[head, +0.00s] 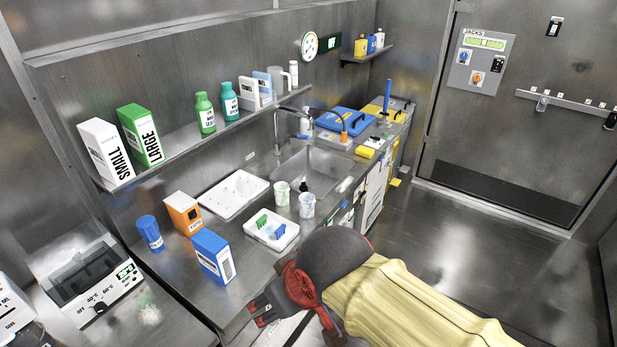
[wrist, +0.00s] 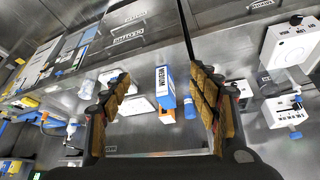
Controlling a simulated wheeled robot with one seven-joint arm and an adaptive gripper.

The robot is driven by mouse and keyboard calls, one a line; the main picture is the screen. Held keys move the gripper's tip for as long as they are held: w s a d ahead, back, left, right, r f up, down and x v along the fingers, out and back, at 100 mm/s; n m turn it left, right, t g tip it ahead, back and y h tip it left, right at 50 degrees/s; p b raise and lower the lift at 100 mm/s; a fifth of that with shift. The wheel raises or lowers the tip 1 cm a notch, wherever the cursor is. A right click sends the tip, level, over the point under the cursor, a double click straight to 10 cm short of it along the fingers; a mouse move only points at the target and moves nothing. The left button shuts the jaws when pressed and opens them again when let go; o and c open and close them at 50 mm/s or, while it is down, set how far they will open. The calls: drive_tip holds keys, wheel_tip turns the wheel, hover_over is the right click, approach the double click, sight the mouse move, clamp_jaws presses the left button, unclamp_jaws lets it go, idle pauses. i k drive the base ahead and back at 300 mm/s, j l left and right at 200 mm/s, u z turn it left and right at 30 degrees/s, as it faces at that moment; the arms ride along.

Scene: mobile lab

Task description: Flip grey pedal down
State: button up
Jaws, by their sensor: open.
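I cannot make out a grey pedal in either view. A small yellow piece (head: 396,182) sticks out near the floor at the far end of the counter; it is too small to tell what it is.
The steel counter holds a blue-and-white box (head: 212,256), an orange box (head: 184,213), a white tray with racks (head: 272,229) and a sink (head: 311,167). A shelf (head: 175,142) with bottles and boxes runs above. Open floor (head: 480,225) lies between counter and door (head: 510,120).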

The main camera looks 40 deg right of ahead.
sight(404, 168)
drive_tip(key=z, duration=2.45)
drive_tip(key=i, duration=2.9)
drive_tip(key=i+u, duration=0.2)
drive_tip(key=i, duration=0.35)
drive_tip(key=i+u, duration=0.15)
drive_tip(key=i, duration=0.4)
drive_tip(key=i+l+u, duration=0.2)
drive_tip(key=i, duration=0.3)
drive_tip(key=i+j+u, duration=0.2)
drive_tip(key=i+u, duration=0.5)
drive_tip(key=u, duration=0.2)
drive_tip(key=i+u, duration=0.5)
drive_tip(key=k+u, duration=0.1)
drive_tip(key=u, duration=0.25)
